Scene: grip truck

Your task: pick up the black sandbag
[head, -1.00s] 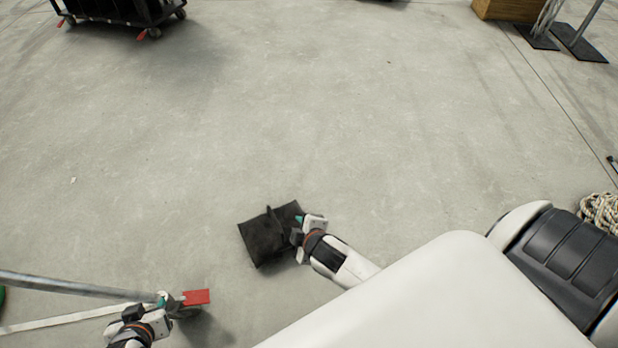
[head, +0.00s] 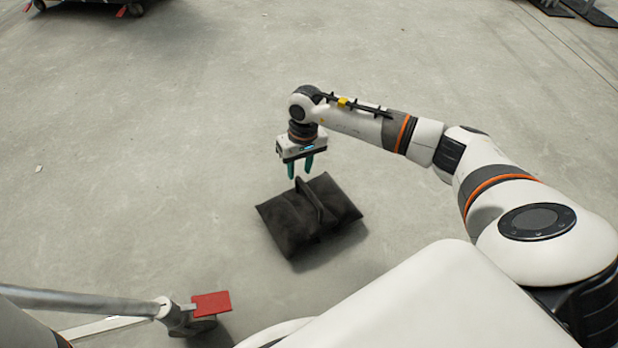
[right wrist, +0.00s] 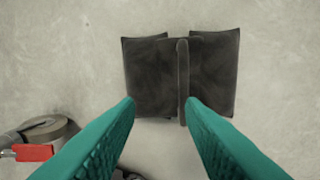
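The black sandbag (head: 284,221) lies flat on the concrete floor, its two halves joined at the middle. A strap handle (head: 308,199) stands up along that middle. My right gripper (head: 301,168) points down just above the bag's far edge, open and empty. In the right wrist view the open green fingers (right wrist: 160,104) are spread, with the sandbag (right wrist: 214,75) beyond their tips and the handle (right wrist: 183,80) between them, nearer the right finger. The handle is not gripped. My left gripper is out of view.
A metal pole (head: 80,299) with a caster and red pedal (head: 211,304) stands at the lower left, near the bag. A dark wheeled cart (head: 85,8) is at the top left. Floor beyond the bag is clear.

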